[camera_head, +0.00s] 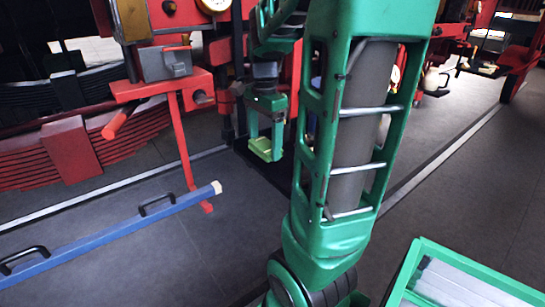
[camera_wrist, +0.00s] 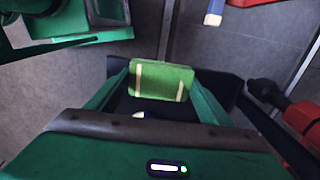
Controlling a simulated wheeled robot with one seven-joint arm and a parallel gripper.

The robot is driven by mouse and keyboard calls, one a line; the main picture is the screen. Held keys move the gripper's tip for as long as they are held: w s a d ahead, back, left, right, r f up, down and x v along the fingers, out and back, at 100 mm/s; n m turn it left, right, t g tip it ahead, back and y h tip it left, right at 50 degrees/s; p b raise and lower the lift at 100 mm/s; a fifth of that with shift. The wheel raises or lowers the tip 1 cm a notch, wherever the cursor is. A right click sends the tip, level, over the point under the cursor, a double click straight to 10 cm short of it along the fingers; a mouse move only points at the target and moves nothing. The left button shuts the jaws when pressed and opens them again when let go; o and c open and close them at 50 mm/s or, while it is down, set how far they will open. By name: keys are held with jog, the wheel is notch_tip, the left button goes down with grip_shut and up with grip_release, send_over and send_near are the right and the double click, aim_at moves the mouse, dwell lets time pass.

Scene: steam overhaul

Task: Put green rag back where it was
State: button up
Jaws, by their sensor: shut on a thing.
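The green rag (camera_head: 260,150) is a flat, folded piece with pale edges. It sits between the fingertips of my gripper (camera_head: 265,146), which is shut on it and points down. In the wrist view the rag (camera_wrist: 160,78) shows as a green rectangle with two pale stripes, between my green fingers (camera_wrist: 160,88). It appears held above a dark, flat surface (camera_wrist: 115,75). Its underside is hidden.
A red stand with a grey vise (camera_head: 165,62) is left of my gripper. A blue beam with black handles (camera_head: 110,232) lies on the floor at left. A green crate (camera_head: 412,268) is at lower right. Grey floor (camera_head: 440,205) is clear at right.

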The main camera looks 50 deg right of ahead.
send_over(276, 165)
notch_tip(276, 165, down, 3)
jog(key=shift+f, duration=2.1)
jog(key=o, duration=0.9)
jog(key=shift+r, duration=0.15)
notch_tip(276, 165, up, 11)
jog(key=s+a+f+n, duration=0.2)
jog(key=s+a+n, duration=0.2)
jog(key=a, duration=0.1)
jog(key=s+a+f+n, duration=0.3)
jog(key=s+a+n, duration=0.2)
jog(key=a, duration=0.1)
jog(key=s+a+f+n, duration=0.2)
jog(key=s+a+n, duration=0.3)
jog(key=shift+a+f, duration=0.35)
jog(key=shift+f, duration=0.05)
jog(key=shift+w, duration=0.1)
